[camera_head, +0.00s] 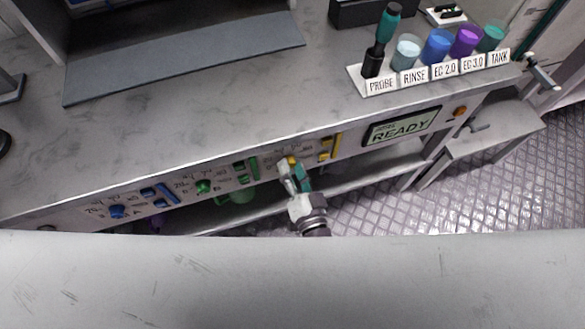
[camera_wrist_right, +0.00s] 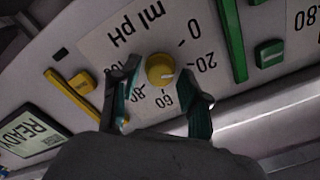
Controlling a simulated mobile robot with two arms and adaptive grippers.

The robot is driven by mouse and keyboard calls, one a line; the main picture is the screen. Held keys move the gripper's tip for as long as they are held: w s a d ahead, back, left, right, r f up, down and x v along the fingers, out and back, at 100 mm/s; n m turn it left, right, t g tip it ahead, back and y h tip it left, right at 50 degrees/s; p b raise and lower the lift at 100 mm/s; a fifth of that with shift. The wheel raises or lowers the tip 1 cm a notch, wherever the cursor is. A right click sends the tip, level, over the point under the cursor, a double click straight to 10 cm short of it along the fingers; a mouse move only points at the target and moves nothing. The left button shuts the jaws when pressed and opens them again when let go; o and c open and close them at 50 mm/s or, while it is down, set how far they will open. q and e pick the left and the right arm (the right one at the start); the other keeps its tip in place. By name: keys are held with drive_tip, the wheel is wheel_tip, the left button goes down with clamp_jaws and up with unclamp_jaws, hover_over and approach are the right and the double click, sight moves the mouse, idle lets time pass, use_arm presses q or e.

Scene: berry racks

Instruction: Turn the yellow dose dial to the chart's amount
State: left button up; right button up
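The yellow dose dial (camera_wrist_right: 160,68) sits on the front panel beside the "ml pH" label, inside a printed scale with 0, 20, 60 and 80 readable. It bears a small pale mark toward the numbers, but I cannot read its exact setting. It shows small in the head view (camera_head: 291,160). My right gripper (camera_wrist_right: 160,88) is at the panel, its two fingers apart on either side of the dial, with visible gaps between dial and fingers. It also shows in the head view (camera_head: 295,176). My left gripper is out of view. I cannot make out a chart.
A blue dial (camera_head: 117,211) and a green dial (camera_head: 203,187) sit left along the panel. A yellow bar (camera_wrist_right: 73,94) and green bar (camera_wrist_right: 232,38) flank the yellow dial. A display (camera_head: 401,127) reads READY. Labelled cups, including the blue cup (camera_head: 437,46), stand above.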

drive_tip(key=shift+o, duration=0.4)
drive_tip(key=shift+s+d, duration=0.1)
drive_tip(key=shift+s, duration=0.15)
drive_tip(key=v, duration=1.1)
drive_tip(key=shift+s, duration=0.2)
